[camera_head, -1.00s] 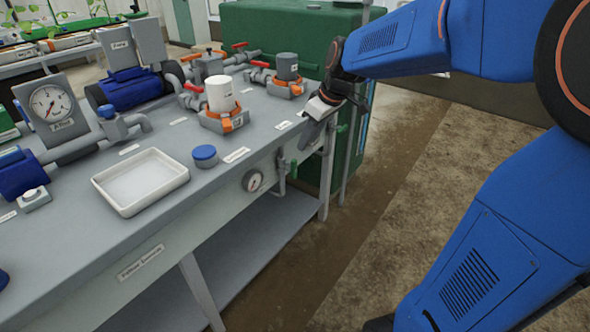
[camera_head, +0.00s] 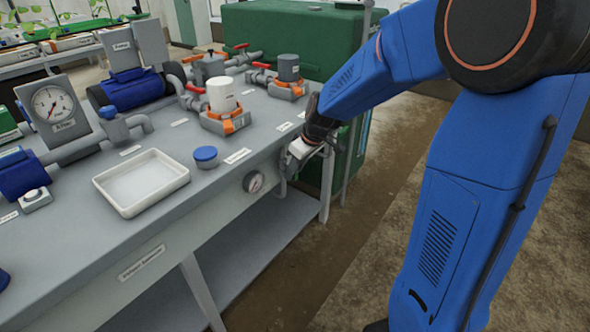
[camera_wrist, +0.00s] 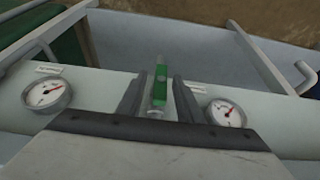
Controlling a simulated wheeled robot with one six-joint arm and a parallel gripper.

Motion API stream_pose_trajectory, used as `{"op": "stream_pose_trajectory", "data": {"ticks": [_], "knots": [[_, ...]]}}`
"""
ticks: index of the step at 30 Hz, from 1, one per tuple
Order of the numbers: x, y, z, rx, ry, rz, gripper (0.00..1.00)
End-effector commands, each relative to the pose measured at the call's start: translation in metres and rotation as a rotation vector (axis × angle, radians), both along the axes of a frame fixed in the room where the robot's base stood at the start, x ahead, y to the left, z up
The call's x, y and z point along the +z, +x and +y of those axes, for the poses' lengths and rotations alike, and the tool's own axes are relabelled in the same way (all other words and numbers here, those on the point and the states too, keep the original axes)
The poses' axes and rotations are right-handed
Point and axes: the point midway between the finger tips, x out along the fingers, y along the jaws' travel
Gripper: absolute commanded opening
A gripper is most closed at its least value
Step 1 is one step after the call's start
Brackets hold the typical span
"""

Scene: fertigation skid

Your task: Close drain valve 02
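A green valve handle (camera_wrist: 160,88) shows in the wrist view at the front edge of the skid. My gripper (camera_wrist: 157,82) has one finger on each side of this handle, with a narrow gap visible on both sides. The gripper is open and not clamped on it. In the head view my gripper (camera_head: 291,161) is at the front edge of the bench, right of a round gauge, and hides the valve there. I cannot read the valve's number in either view.
A gauge (camera_wrist: 47,94) and another gauge (camera_wrist: 225,113) flank the handle in the wrist view. The bench top carries a white tray (camera_head: 141,208), a blue-capped jar (camera_head: 205,157) and a white canister (camera_head: 221,94). A green tank (camera_head: 290,38) stands behind. The floor at right is clear.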

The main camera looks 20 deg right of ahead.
Motion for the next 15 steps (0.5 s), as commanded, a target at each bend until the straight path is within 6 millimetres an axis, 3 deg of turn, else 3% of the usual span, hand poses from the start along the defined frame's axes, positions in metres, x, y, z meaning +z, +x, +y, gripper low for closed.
{"op": "stream_pose_trajectory", "data": {"ticks": [8,12,15], "knots": [[-0.0012,0.0004,0.0004,0.0,0.0,0.0,0.33],[-0.0011,0.0004,0.0004,0.001,0.0,0.0,0.02],[-0.0011,0.0004,0.0004,0.001,0.0,0.0,0.0]]}}
